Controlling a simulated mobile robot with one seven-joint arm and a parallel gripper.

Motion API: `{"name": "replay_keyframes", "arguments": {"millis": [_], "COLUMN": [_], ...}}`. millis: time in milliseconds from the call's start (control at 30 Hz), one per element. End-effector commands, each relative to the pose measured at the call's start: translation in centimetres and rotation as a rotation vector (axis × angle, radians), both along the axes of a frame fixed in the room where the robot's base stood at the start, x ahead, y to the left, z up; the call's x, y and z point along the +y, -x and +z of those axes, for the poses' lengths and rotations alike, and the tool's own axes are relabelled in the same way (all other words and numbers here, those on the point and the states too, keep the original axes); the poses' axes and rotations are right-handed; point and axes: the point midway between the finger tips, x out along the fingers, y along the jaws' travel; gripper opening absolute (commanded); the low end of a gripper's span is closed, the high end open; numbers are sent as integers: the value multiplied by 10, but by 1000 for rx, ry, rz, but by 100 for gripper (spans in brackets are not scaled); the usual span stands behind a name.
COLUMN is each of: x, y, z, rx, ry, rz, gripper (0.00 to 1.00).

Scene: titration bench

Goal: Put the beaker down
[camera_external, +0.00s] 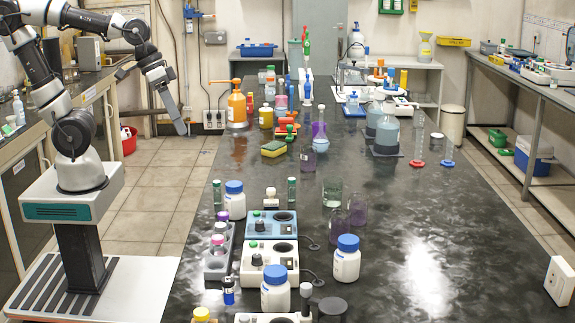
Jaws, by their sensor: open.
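My gripper (181,129) hangs over the floor to the left of the black bench (413,190), pointing down. It is open and no beaker shows in it. Several glass beakers stand upright on the bench: a clear, faintly greenish one (332,191), a purple-tinted one (357,209) to its right, another purple-tinted one (339,224) in front of that, and a smaller one (308,160) farther back. My gripper is well apart from all of them. I cannot tell which beaker the task means.
An orange bottle (237,106) and a yellow-green sponge (273,149) stand near the bench's left edge. White blue-capped jars (347,260) and stirrer units (270,258) crowd the front left. Large flasks (387,132) stand at the back right. The bench's right front is mostly clear.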

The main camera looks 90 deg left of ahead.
Motion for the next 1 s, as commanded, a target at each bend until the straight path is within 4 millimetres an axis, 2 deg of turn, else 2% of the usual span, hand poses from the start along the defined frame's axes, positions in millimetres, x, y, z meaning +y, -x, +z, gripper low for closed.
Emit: {"name": "replay_keyframes", "arguments": {"millis": [33,100,300,833,933,1000], "x": [-1,4,12,13,11,8], "y": [16,31,49,49,42,31], "z": [6,10,13,13,9,2], "rx": [-33,-62,-100,-99,-80,-48], "ry": [-63,-138,-235,-237,-205,-146], "rz": [-71,-144,-236,-234,-195,-129], "gripper": [63,63,63,67,67,67]}}
